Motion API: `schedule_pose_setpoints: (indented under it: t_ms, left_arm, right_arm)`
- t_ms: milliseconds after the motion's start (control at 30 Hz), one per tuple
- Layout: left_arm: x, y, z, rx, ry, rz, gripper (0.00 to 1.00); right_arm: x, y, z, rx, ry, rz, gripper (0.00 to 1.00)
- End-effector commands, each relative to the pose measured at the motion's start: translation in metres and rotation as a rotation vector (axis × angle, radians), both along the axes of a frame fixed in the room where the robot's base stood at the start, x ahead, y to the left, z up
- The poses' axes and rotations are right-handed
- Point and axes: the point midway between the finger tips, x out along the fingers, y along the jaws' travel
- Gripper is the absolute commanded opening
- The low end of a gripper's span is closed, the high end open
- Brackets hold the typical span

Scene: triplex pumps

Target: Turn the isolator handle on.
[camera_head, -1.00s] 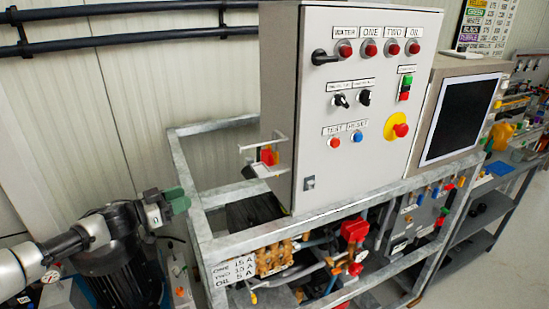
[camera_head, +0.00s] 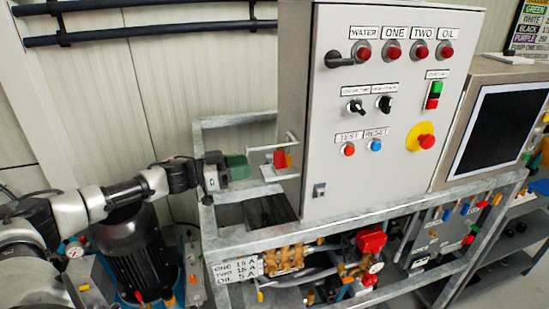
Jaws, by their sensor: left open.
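The isolator handle (camera_head: 280,159) is a small red handle with an orange-yellow part beside it. It sits on the left side of the grey control cabinet (camera_head: 330,120), within a pale metal bracket (camera_head: 266,172). My left gripper (camera_head: 240,166) has green fingers and is open. It is just left of the bracket, at about the handle's height, pointing right toward it. A narrow gap seems to separate the fingers from the red handle; whether they touch the bracket I cannot tell. The handle's exact angle is hard to read. My right gripper is not in view.
A galvanised frame (camera_head: 390,211) carries the cabinet, with its corner post close below my left arm. A black motor (camera_head: 130,255) stands at lower left. The cabinet front has lamps, switches and a red emergency button (camera_head: 426,141). A screen (camera_head: 500,125) stands at right.

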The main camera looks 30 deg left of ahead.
Motion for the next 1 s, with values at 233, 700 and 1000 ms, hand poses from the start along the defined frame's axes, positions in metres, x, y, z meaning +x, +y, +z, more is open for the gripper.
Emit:
schedule_pose_setpoints:
  t_ms: [233, 700, 1000]
  left_arm:
    - [0.038, -0.033, 0.006, -0.005, -0.003, 0.000, 0.40]
    - [0.064, -0.055, 0.001, 0.000, 0.000, 0.001, 0.40]
    - [0.064, -0.054, 0.001, 0.000, 0.000, 0.001, 0.16]
  right_arm:
    - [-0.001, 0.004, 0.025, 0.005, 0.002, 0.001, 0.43]
    - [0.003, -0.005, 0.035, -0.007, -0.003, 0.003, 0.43]
    - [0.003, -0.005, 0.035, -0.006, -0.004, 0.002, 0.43]
